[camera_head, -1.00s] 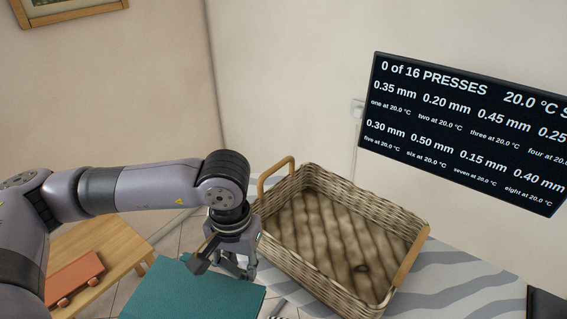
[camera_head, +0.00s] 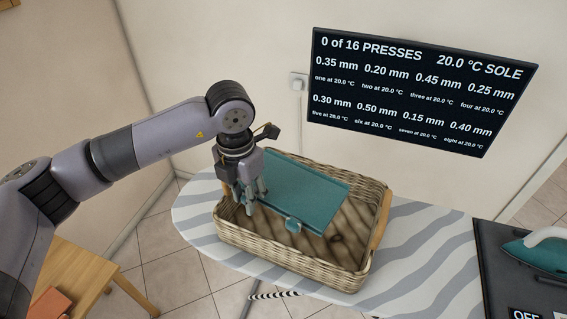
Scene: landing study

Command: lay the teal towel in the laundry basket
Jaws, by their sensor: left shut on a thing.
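The teal towel (camera_head: 312,190) is a flat, folded-looking rectangle in the head view, over the inside of the wicker laundry basket (camera_head: 285,262). My left gripper (camera_head: 250,198) points down at the basket's left side and is shut on the towel's left edge. A small rounded teal piece shows at the towel's near edge. I cannot tell whether the towel touches the basket floor. The brown basket floor shows at the front and right. My right gripper is not in view.
The basket stands on a grey-and-white striped ironing board (camera_head: 430,255). A teal-and-white iron (camera_head: 543,252) rests on a dark surface at the right. A wall screen (camera_head: 420,90) hangs behind. A wooden table (camera_head: 92,268) with an orange object (camera_head: 50,303) is at lower left.

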